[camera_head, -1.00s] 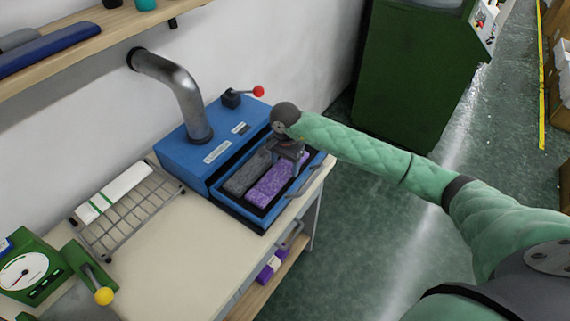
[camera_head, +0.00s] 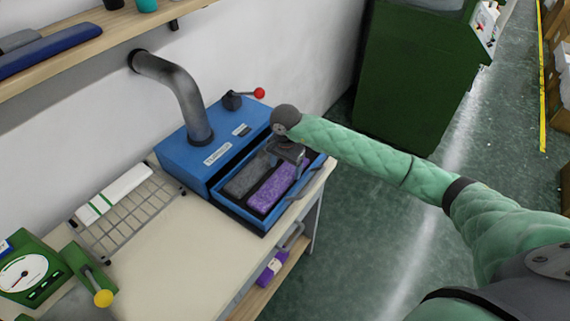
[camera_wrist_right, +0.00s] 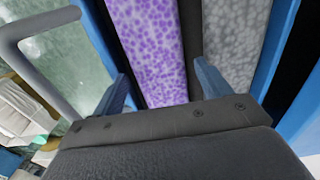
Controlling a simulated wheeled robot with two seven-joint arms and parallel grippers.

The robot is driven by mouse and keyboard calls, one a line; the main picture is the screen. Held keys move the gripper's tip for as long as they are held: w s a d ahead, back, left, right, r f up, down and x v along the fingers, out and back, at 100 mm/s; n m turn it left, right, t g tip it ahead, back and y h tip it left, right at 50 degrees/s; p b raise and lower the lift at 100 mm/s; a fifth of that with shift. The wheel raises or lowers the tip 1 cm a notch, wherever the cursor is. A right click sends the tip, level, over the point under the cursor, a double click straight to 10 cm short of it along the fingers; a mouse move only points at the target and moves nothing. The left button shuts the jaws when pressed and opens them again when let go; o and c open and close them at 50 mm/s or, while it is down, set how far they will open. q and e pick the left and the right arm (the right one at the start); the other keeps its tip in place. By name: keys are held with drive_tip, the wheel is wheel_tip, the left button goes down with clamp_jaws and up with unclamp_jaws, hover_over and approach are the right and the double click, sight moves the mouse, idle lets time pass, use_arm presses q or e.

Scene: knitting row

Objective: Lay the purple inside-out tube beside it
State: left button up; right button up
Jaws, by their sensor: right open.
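The purple speckled tube (camera_head: 277,187) lies in the open blue tray of the blue machine. The grey speckled tube (camera_head: 247,177) lies beside it, to its left, roughly parallel with a dark strip between them. In the right wrist view the purple tube (camera_wrist_right: 150,45) is at the centre and the grey tube (camera_wrist_right: 232,40) is to its right. My right gripper (camera_wrist_right: 160,80) is open, its fingers on either side of the purple tube. In the head view the right gripper (camera_head: 287,160) covers the tube's far end. My left gripper is not in view.
The blue machine (camera_head: 205,160) carries a grey pipe and a red-knobbed lever (camera_head: 258,94). A wire rack (camera_head: 125,215) with a white bar stands left of it. A green dial gauge (camera_head: 25,270) is at front left. The tabletop (camera_head: 180,265) between is clear.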

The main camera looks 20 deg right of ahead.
sight(286, 172)
drive_tip(key=shift+r+p, duration=0.2)
drive_tip(key=shift+p, duration=0.1)
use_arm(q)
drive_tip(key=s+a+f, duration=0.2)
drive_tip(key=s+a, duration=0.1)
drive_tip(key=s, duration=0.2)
use_arm(e)
drive_tip(key=shift+s+d+r, duration=0.1)
drive_tip(key=shift+d+r, duration=0.05)
drive_tip(key=shift+r, duration=0.85)
wheel_tip(286, 172, up, 3)
drive_tip(key=shift+b, duration=0.85)
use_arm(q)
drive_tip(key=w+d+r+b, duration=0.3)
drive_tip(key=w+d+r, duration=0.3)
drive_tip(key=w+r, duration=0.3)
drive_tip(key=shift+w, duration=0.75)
use_arm(e)
wheel_tip(286, 172, up, 8)
drive_tip(key=shift+f, duration=0.15)
